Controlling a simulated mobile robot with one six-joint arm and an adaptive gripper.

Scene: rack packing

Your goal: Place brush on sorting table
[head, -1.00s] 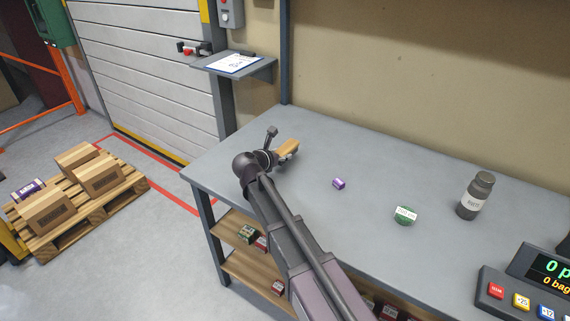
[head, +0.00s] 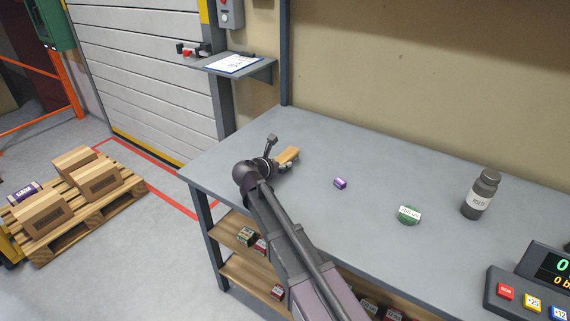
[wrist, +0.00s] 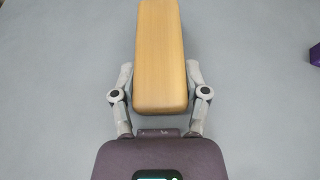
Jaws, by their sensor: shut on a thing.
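The brush shows as a light wooden block (wrist: 161,55) in the wrist view, and its small tan end (head: 289,155) shows in the head view. My gripper (wrist: 160,88) is shut on it, with one finger on each side. The brush is over the left part of the grey sorting table (head: 330,145). I cannot tell whether it touches the tabletop. Any bristles are hidden beneath the wood.
A purple box (head: 340,183), a green tin with a white label (head: 409,215) and a dark bottle (head: 481,194) stand to the right on the table. A button console (head: 530,290) is at the right edge. The table's back middle is clear.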

